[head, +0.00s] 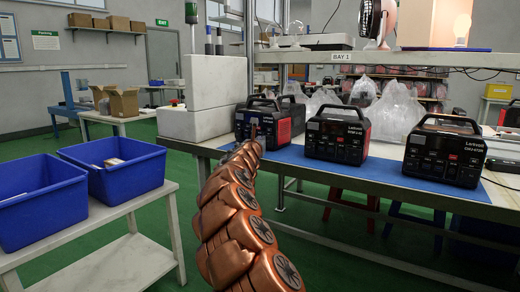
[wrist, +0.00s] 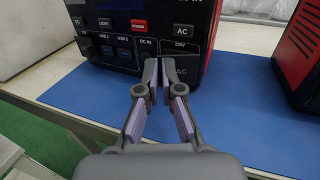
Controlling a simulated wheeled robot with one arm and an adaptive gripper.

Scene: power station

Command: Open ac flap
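The power station at my gripper (wrist: 158,68) is a black and red box (wrist: 130,40), seen close up in the wrist view. In the head view it is the leftmost of the row (head: 283,122), partly hidden by my arm. Its front has small buttons, a red power button and covered sockets. The dark AC flap (wrist: 182,70) is at the lower right of that front, just right of my fingertips, and looks closed. My gripper's fingertips are nearly together, with nothing seen between them. They overlap the flap's left edge; I cannot tell whether they touch it.
The power stations stand on a blue mat (wrist: 235,120) on a white bench. Two similar units, one in the middle (head: 338,136) and one at right (head: 445,151), stand beside it. White blocks (head: 210,95) stand left of it. Blue bins (head: 112,167) sit on a side table.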

